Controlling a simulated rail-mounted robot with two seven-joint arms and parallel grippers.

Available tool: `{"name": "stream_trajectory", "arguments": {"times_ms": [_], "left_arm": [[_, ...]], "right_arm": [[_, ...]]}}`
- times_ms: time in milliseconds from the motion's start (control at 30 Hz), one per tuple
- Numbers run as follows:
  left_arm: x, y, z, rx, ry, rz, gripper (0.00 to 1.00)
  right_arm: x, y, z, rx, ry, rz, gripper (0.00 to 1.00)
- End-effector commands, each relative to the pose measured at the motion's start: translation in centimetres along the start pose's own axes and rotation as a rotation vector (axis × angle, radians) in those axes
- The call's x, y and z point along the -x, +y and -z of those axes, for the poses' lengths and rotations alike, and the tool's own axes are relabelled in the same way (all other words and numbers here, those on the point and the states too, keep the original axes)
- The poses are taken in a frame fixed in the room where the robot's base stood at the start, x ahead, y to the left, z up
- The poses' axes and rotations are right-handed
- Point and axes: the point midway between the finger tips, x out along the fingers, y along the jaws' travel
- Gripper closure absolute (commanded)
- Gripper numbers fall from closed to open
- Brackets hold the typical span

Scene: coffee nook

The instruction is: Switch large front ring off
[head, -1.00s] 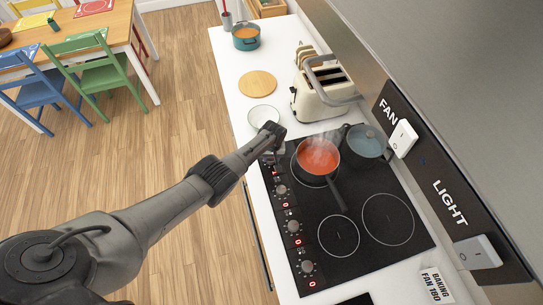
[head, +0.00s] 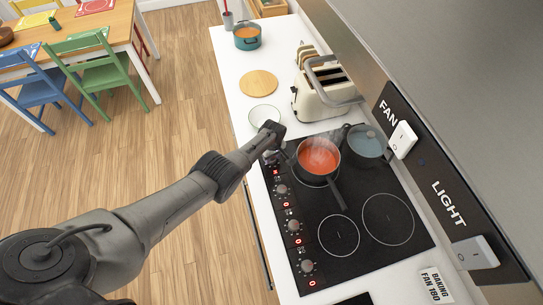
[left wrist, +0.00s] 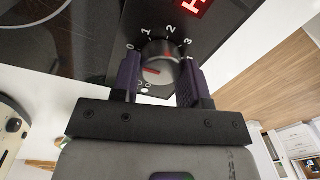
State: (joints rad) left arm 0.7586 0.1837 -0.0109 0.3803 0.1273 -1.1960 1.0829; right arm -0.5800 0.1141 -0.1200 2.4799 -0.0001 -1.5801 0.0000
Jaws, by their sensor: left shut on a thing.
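My left gripper (head: 268,150) is at the far end of the hob's control strip, its fingers mostly hidden by the arm in the head view. In the left wrist view the gripper (left wrist: 158,85) has one finger on each side of a silver knob (left wrist: 160,70) and is shut on it. The knob has a red line, and the dial around it reads 0, 1, 2, 3. A red display (left wrist: 192,6) beside it shows an H. The saucepan of red soup (head: 319,160) stands on the hob's front ring at that end, steaming. My right gripper is not in view.
Two bare rings lie nearer on the black hob (head: 365,262). Other knobs (head: 294,226) line the front edge with 0 displays.

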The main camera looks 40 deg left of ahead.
Motion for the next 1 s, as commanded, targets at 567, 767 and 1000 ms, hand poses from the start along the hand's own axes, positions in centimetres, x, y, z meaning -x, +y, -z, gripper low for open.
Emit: {"name": "stream_trajectory", "arguments": {"times_ms": [567,767,1000], "left_arm": [[0.12,0.07,0.0,0.006,-0.001,-0.001,0.44],[0.05,0.03,0.01,0.005,-0.001,-0.001,0.34],[0.64,0.01,0.02,0.005,0.0,-0.001,0.34]], "right_arm": [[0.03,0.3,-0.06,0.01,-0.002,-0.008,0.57],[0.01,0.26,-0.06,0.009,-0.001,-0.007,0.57],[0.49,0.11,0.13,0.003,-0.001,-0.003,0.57]]}}
